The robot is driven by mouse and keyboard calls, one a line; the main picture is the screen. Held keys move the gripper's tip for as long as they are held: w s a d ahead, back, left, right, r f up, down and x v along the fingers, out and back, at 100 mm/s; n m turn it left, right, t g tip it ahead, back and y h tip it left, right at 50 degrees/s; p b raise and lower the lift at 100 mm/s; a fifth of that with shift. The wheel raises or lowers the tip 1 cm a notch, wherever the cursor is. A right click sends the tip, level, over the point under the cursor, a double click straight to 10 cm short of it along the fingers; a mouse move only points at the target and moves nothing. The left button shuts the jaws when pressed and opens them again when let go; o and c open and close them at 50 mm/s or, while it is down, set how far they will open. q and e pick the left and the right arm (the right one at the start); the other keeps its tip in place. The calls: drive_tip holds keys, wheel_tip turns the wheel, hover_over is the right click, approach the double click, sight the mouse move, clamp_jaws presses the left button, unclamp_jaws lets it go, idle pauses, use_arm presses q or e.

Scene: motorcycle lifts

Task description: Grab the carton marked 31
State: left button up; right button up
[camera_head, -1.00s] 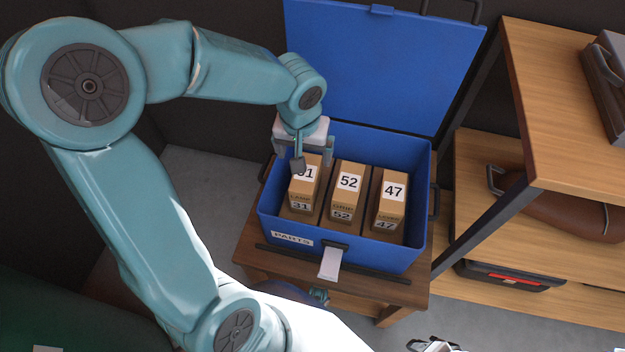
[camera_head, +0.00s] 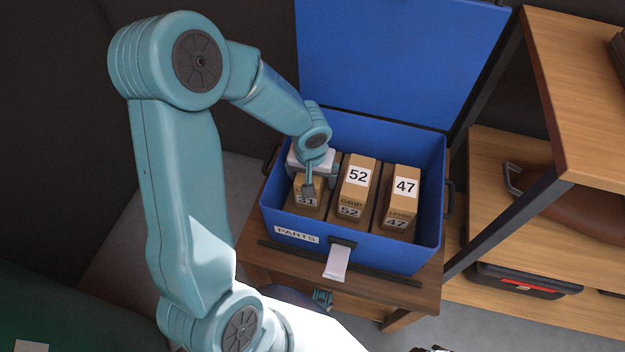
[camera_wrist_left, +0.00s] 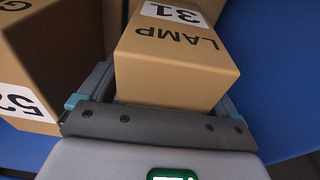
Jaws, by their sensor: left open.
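The carton marked 31 (camera_head: 307,201) is a brown box with a white label, standing at the left end of the blue parts box (camera_head: 420,255). Its upper part is hidden in the head view by my left gripper (camera_head: 318,184). In the left wrist view the same carton (camera_wrist_left: 175,66) shows the word LAMP and the number 31, upside down. It lies between the two open fingers of my left gripper (camera_wrist_left: 155,108), one on each side. I cannot tell whether the fingers touch it.
The carton marked 52 (camera_head: 356,188) stands close to the right of it, with the carton marked 47 (camera_head: 401,198) beyond. The raised blue lid (camera_head: 400,60) is behind. A wooden shelf unit (camera_head: 590,100) is at the right.

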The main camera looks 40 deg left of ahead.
use_arm(q)
drive_tip(key=c, duration=1.2)
